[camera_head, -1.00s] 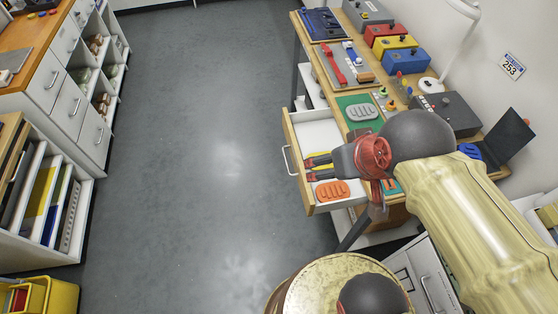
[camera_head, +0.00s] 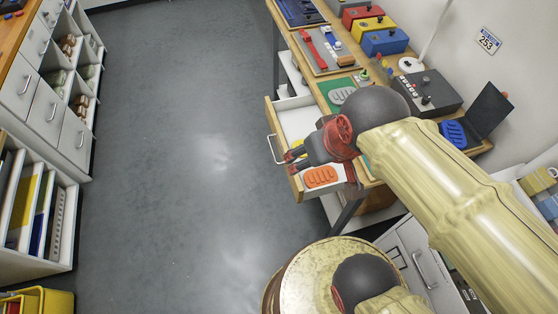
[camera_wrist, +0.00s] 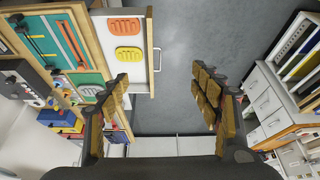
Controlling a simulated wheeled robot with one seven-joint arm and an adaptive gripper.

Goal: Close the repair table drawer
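The repair table (camera_head: 318,88) stands at the right in the head view. Its drawer (camera_head: 296,112) is pulled out toward the left, with a pale inside, wooden edges and a bar handle (camera_head: 271,150) on its front. An orange ribbed item (camera_head: 321,177) lies in it. In the wrist view the drawer front (camera_wrist: 149,30), its handle (camera_wrist: 157,60), and the orange and yellow items are at upper left. My gripper (camera_head: 294,160) is above the drawer's front part in the head view, covering some of its contents. In the wrist view my gripper (camera_wrist: 165,97) is open, its fingers wide apart with nothing between them.
Grey floor (camera_head: 190,160) is clear left of the drawer. A drawer cabinet (camera_head: 45,110) and shelving (camera_head: 40,220) stand at the left. Coloured boxes (camera_head: 385,40), a grey control box (camera_head: 428,92) and tools are on the table. A round gold-topped stool-like shape (camera_head: 310,285) is at the bottom.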

